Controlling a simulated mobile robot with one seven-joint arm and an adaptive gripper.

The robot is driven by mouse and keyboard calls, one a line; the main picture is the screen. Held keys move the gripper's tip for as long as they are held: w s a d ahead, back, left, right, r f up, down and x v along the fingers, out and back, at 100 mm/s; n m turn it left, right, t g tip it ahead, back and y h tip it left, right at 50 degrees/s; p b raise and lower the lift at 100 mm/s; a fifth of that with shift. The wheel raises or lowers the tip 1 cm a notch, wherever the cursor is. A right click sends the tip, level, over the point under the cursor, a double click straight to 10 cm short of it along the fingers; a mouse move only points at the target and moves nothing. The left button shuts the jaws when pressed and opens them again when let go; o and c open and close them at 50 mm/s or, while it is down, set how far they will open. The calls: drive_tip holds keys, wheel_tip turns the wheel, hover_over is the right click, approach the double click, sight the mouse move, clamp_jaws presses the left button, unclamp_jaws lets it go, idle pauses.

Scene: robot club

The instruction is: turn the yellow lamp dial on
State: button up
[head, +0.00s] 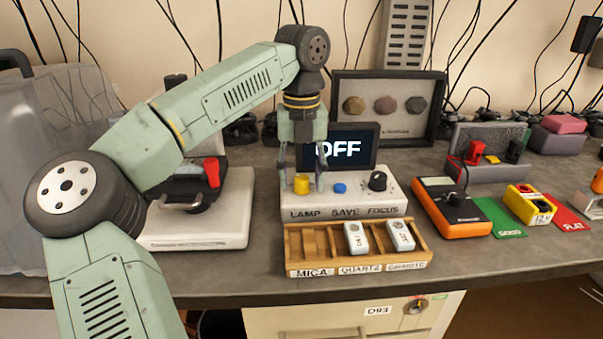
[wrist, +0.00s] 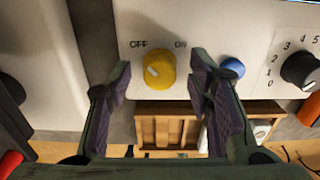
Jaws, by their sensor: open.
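The yellow lamp dial (head: 301,184) sits on the white control box (head: 345,212) above the word LAMP. In the wrist view the yellow dial (wrist: 159,70) lies below the printed words OFF and ON, and its white pointer line is turned toward the OFF side. My gripper (head: 303,182) points down over the dial. In the wrist view its two fingers (wrist: 163,82) stand apart on either side of the dial, with gaps between them and it. The screen (head: 338,150) behind the box reads OFF.
A blue button (head: 340,188) and a black focus knob (head: 377,180) sit right of the dial. A wooden tray (head: 322,245) with labelled slots holds two white pieces in front. A white device with a black top (head: 195,215) stands left. An orange meter (head: 450,207) lies right.

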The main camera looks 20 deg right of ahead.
clamp_jaws()
idle(0.7)
drive_tip(key=shift+m, duration=0.3)
drive_tip(key=m+p, duration=0.2)
drive_tip(key=shift+r+m, duration=0.1)
drive_tip(key=shift+m, duration=0.3)
drive_tip(key=m+p, duration=0.2)
drive_tip(key=m, duration=0.3)
drive_tip(key=m+p, duration=0.1)
drive_tip(key=m, duration=0.4)
drive_tip(key=shift+p, duration=0.35)
drive_tip(key=shift+m+p, duration=0.45)
drive_tip(key=shift+m, duration=1.85)
